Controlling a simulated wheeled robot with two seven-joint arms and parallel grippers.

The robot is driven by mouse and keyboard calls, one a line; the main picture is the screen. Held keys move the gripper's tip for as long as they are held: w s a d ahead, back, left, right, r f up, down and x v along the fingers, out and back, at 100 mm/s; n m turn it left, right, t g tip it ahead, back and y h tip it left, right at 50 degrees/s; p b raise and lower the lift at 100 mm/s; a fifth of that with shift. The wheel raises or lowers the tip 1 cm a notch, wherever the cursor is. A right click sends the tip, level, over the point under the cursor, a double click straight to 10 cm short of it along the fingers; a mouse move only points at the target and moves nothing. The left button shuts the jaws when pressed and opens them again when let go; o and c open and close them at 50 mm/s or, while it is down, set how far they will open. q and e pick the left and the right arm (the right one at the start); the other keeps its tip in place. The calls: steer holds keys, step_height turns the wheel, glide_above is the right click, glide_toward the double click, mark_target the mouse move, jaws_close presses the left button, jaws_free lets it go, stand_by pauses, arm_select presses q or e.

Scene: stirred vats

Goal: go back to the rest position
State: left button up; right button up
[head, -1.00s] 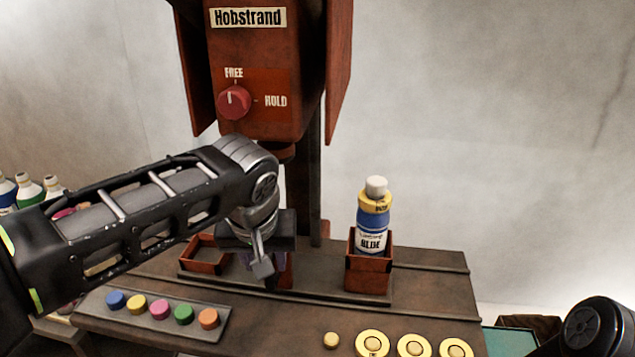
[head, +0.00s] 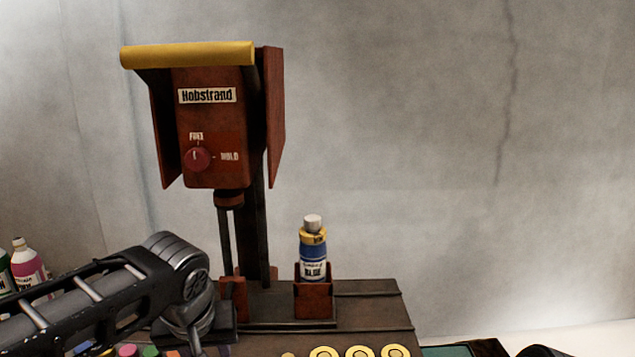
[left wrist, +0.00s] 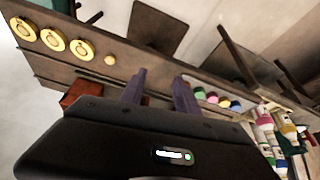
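My left arm comes in low at the left of the head view. Its gripper is mostly cut off by the bottom edge there. In the left wrist view the left gripper (left wrist: 158,92) has its two purple-grey fingers apart, with nothing between them. The brown bench edge shows behind them. My right gripper is not in view; only a dark piece of my right arm shows at the bottom right of the head view.
The red Hobstrand machine (head: 213,125) stands on the bench (head: 370,313), its knob (head: 197,159) towards FREE. A blue bottle (head: 313,255) stands upright in a red holder (head: 314,300). Yellow rings (left wrist: 52,39), coloured buttons (left wrist: 212,98) and several bottles (left wrist: 265,120) are nearby.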

arm_select(q)
steer(key=d+f+m+g+h+p, duration=0.15)
steer(key=d+f, duration=0.25)
steer(key=f, duration=0.6)
steer(key=d+f+g+h+p, duration=0.1)
steer(key=d+f+h+p, duration=0.3)
steer(key=f, duration=0.7)
steer(key=s+d+f+n+g+p, duration=0.1)
steer(key=s+d+f, duration=0.1)
steer(key=s+f, duration=1.5)
steer(key=shift+s+f+y, duration=0.3)
steer(key=shift+f+y, duration=0.05)
steer(key=shift+f, duration=0.35)
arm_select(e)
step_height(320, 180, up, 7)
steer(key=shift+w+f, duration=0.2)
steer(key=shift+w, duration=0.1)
arm_select(q)
steer(key=shift+d, duration=0.1)
